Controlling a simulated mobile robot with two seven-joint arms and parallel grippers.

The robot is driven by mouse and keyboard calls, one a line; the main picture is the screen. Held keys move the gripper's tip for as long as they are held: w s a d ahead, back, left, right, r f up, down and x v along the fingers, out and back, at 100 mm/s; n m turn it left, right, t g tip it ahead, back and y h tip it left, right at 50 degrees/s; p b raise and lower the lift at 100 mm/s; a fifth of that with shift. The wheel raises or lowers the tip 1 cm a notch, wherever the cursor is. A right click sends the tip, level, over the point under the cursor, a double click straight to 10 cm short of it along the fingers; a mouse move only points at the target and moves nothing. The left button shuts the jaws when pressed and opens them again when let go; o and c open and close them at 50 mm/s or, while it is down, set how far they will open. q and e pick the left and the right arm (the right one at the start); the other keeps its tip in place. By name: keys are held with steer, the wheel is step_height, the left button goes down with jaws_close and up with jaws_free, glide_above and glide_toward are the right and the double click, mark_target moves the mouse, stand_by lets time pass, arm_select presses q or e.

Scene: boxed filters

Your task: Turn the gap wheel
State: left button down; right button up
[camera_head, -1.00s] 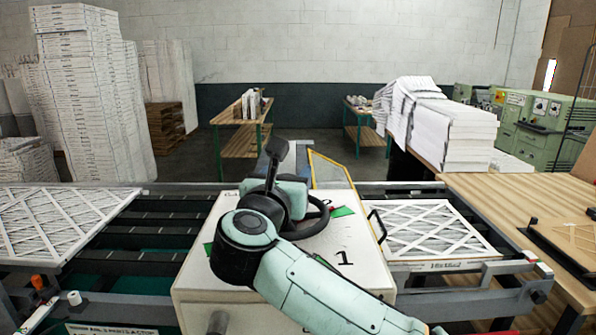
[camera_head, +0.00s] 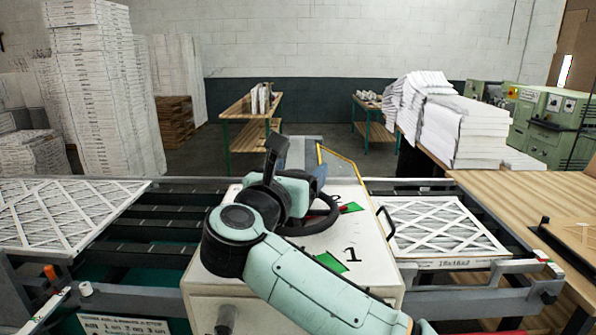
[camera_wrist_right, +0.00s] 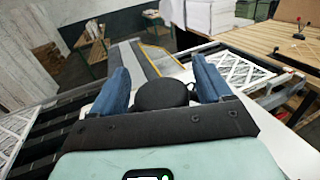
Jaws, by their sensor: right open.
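The gap wheel (camera_head: 330,222) is a black handwheel on top of a pale box (camera_head: 232,262), with a green patch, a red mark and a printed "1" beside it. My right gripper (camera_head: 316,182) is over the wheel, and its arm hides the wheel's left part. In the right wrist view, my open right gripper (camera_wrist_right: 162,80) has its two blue fingers on either side of a round black knob (camera_wrist_right: 163,95). I cannot tell whether the fingers touch it. My left gripper is not in view.
Pleated filters lie left (camera_head: 62,215) and right (camera_head: 440,228) of the box on a dark-railed conveyor. A black handle (camera_head: 386,222) stands at the box's right edge. A wooden table (camera_head: 520,195) is at the right. Tall box stacks (camera_head: 95,90) stand at the back left.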

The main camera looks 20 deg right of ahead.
steer(key=b+v, duration=0.2)
steer(key=v, duration=0.9)
steer(key=shift+s+a, duration=0.2)
steer(key=shift+s, duration=0.05)
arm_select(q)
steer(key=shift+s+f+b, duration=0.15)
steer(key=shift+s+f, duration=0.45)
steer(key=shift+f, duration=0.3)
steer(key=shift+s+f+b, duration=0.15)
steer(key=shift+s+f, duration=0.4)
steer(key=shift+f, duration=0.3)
arm_select(e)
steer(key=shift+s+a, duration=0.4)
steer(key=shift+s, duration=0.15)
